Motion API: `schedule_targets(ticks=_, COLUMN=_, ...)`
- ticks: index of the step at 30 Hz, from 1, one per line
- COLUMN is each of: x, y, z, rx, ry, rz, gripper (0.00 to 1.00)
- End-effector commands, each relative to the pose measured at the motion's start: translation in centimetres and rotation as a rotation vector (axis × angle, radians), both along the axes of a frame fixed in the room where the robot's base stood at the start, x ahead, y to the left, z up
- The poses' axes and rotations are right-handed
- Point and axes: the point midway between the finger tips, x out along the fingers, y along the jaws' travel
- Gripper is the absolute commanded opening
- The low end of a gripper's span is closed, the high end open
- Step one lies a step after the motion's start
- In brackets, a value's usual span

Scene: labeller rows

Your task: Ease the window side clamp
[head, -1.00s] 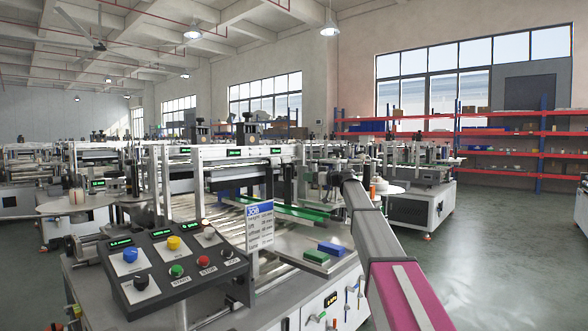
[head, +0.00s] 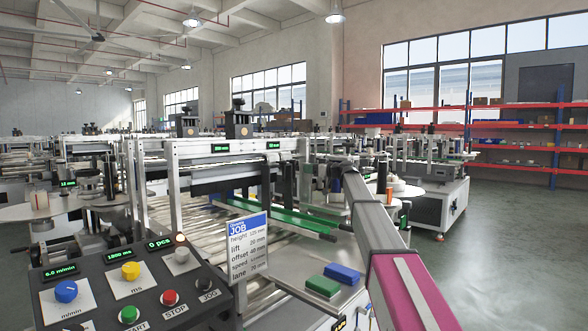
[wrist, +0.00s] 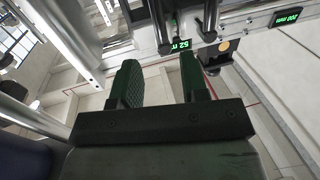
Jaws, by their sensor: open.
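My gripper (wrist: 160,78) is open in the wrist view, with two green ribbed fingers apart and nothing between them. Beyond the fingertips are dark rods (wrist: 160,28) and a green display (wrist: 180,45) reading about 52, partly covered by a finger. In the head view my arm reaches from the lower right to the labeller (head: 190,165); its gripper end cannot be made out there. Two black blocks with knobs, one left (head: 187,126) and one right (head: 238,122), stand on the labeller's top frame. I cannot tell which part is the window side clamp.
The control panel (head: 130,285) with buttons and knobs is at lower left. A job card (head: 248,240) stands beside it. A green block (head: 323,286) and a blue block (head: 343,273) lie on the machine's table. The floor (head: 510,240) at right is clear.

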Motion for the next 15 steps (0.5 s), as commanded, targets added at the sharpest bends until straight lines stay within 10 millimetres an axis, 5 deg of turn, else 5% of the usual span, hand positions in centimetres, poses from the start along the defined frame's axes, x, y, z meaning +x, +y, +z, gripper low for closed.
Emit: schedule_targets(ticks=15, x=3.8, y=7.4, z=0.1, rx=0.0, ry=0.0, rz=0.0, gripper=0.41)
